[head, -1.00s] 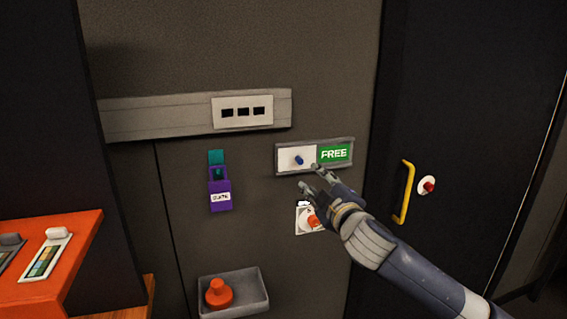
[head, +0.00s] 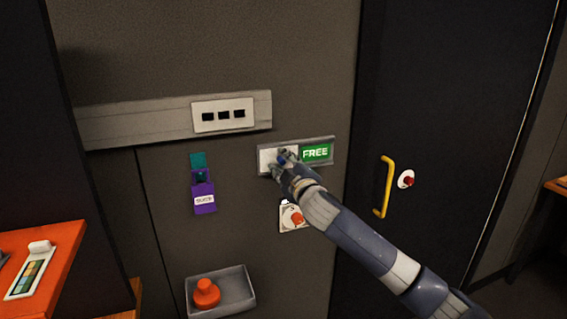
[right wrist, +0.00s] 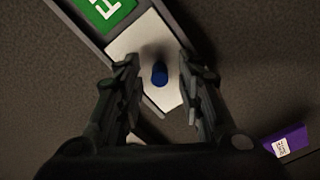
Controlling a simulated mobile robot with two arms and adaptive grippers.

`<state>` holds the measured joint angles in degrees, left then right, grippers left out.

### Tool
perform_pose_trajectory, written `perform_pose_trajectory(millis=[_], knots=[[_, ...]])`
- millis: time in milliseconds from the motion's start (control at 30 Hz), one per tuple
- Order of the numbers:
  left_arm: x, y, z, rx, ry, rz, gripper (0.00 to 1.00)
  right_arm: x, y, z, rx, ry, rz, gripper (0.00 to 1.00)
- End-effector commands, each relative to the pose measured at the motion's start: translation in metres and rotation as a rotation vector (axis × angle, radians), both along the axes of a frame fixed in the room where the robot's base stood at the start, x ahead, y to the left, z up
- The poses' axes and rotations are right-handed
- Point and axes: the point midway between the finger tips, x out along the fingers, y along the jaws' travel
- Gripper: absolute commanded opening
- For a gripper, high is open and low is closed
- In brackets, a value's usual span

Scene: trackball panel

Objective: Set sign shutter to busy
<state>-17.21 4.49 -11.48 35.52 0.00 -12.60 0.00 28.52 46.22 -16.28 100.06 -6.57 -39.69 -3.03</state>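The sign (head: 317,152) is a grey frame on the wall, with green "FREE" showing at its right end. Its white shutter (head: 265,160) covers the left part. A blue knob (right wrist: 160,74) stands out from the shutter (right wrist: 130,48); the knob is partly hidden by my fingers in the head view. My right gripper (right wrist: 157,82) is open, with one finger on each side of the knob and a visible gap to both in the right wrist view. In the head view my right gripper (head: 280,162) is in front of the shutter. My left gripper is not in view.
Below the sign is a white plate with an orange-red dial (head: 293,217). A purple holder (head: 204,196) is to the left, and a grey tray (head: 240,292) with a red knobbed piece is below. A yellow door handle (head: 386,187) is to the right.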

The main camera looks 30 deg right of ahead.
Motion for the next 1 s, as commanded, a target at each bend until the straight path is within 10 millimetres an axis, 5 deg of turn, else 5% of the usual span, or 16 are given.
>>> perform_pose_trajectory(millis=[200, 367, 633, 1000], knots=[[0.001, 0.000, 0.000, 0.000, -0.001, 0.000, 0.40, 0.000, 0.000, 0.000, 0.000, 0.000, 0.000, 0.35], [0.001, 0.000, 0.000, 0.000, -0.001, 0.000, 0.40, 0.000, 0.000, 0.000, 0.000, 0.000, 0.000, 0.01], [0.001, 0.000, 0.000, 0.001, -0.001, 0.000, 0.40, -0.001, -0.005, -0.001, -0.001, 0.002, -0.001, 0.00], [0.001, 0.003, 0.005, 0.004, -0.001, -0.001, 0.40, -0.022, -0.093, -0.001, -0.005, 0.005, -0.005, 0.00]])
